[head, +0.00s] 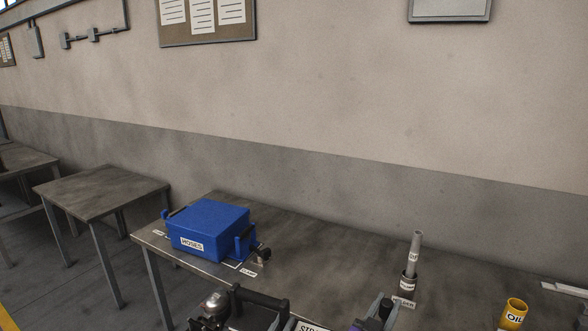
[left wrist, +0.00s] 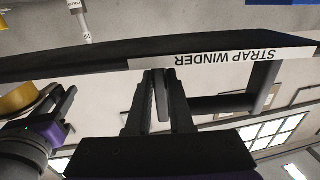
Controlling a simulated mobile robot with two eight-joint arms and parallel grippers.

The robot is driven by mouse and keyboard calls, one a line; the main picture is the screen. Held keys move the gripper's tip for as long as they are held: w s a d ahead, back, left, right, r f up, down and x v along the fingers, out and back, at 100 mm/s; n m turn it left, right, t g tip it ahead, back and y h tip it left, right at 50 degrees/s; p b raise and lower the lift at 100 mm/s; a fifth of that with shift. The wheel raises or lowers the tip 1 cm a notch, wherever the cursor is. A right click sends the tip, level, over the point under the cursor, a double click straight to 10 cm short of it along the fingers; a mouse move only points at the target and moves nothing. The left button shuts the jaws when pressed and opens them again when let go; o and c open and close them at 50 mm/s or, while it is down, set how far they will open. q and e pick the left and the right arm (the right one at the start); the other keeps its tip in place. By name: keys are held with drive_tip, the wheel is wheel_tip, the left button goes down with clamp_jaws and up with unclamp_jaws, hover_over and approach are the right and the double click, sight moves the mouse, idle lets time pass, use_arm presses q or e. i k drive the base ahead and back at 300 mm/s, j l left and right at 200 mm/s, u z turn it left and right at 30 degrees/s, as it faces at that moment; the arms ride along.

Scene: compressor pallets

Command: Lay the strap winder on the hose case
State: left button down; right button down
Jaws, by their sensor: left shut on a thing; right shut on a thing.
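The blue hose case (head: 208,226), labelled HOSES, stands upright on the left end of the workbench in the head view, its top bare. The dark strap winder (head: 312,327) shows at the bottom edge of the head view, mostly cut off, nearer me than the case and apart from it. In the left wrist view the strap winder (left wrist: 90,61) spans the picture, its label upside down. My left gripper (left wrist: 160,100) is shut on its edge.
The workbench (head: 325,240) is clear behind the winder and right of the case. A small black clamp (head: 263,254) lies close by the case's right side. A grey upright tool in a holder (head: 409,280) and a yellow oil can (head: 513,313) stand further right. A wall runs behind.

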sight(205, 218)
drive_tip(key=i+j, duration=0.35)
drive_tip(key=i+j+z, duration=0.1)
drive_tip(key=i+j, duration=0.2)
drive_tip(key=j, duration=0.2)
drive_tip(key=i+j, duration=0.65)
drive_tip(key=j, duration=0.25)
drive_tip(key=i+j+z, duration=0.1)
drive_tip(key=i+j, duration=0.55)
drive_tip(key=j, duration=0.3)
